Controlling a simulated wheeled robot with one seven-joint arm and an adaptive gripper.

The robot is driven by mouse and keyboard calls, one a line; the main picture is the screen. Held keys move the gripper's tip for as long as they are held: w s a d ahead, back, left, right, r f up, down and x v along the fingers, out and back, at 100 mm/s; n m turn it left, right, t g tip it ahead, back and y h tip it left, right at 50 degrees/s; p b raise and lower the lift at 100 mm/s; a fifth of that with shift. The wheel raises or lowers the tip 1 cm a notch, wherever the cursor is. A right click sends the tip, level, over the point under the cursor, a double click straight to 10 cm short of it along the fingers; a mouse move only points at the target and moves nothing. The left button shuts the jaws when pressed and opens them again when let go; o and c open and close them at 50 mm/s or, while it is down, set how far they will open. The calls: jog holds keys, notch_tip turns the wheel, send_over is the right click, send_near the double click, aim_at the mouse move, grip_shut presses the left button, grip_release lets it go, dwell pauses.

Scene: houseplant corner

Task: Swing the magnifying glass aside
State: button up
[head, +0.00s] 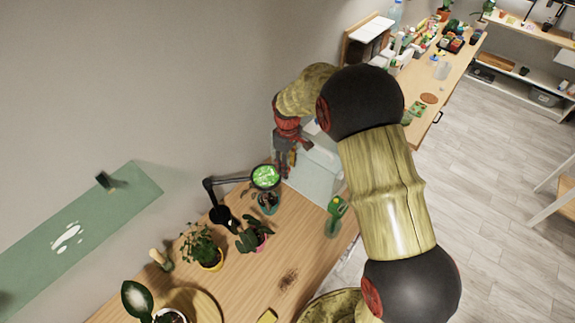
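The magnifying glass (265,176) is a round lens in a dark rim, with bright green showing through it. It hangs on a black jointed arm (226,180) that rises from a dark base (221,216) on the wooden table. The lens is above a small plant in a teal pot (268,204). My gripper (285,170) is red and dark grey and points downward just right of the lens, close to its rim. I cannot tell whether they touch. The fingertips are too small to show a gap clearly.
A green spray bottle (335,214) stands near the right edge. A cluttered desk (435,75) is farther back.

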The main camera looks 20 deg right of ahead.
jog(key=shift+c, duration=1.4)
grip_shut()
